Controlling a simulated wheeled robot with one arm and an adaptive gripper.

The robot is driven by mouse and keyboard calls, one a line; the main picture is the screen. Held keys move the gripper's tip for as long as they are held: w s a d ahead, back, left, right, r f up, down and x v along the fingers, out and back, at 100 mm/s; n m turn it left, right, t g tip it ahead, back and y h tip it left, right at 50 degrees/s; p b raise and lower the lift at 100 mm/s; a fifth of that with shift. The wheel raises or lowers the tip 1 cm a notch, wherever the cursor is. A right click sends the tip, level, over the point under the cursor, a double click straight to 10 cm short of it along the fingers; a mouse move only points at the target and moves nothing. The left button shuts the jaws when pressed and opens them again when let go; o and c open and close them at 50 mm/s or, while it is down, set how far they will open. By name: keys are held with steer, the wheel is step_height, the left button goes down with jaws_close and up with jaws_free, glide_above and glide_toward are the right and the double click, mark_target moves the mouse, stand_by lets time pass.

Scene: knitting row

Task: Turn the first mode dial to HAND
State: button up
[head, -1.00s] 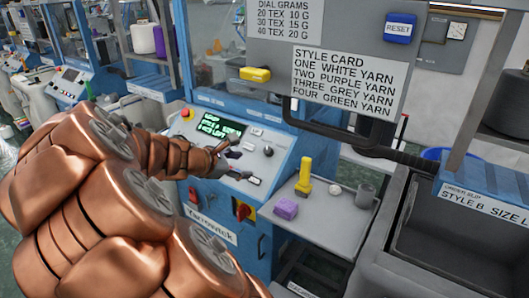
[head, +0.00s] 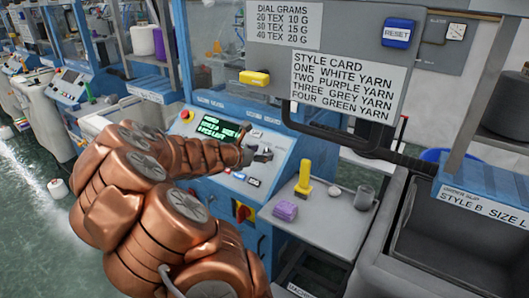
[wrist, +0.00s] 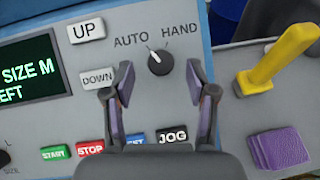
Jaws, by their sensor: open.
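The mode dial (wrist: 160,61) is a round dark knob on the light grey control panel. Its white pointer line leans up and to the left, toward the AUTO label (wrist: 131,39); the HAND label (wrist: 179,30) is to its upper right. My gripper (wrist: 164,82) is open in the wrist view, its two fingers spread to either side below the dial, with nothing between them. The dial appears just beyond the fingertips; I cannot tell the depth gap. In the head view my gripper (head: 262,155) is over the right part of the panel and hides the dial.
Buttons UP (wrist: 87,30), DOWN (wrist: 98,78), START (wrist: 55,153), STOP (wrist: 91,148) and JOG (wrist: 172,136) surround the dial. A green-lettered screen (head: 217,131) is left.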

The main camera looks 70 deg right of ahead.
steer(key=shift+x, duration=1.15)
jaws_close()
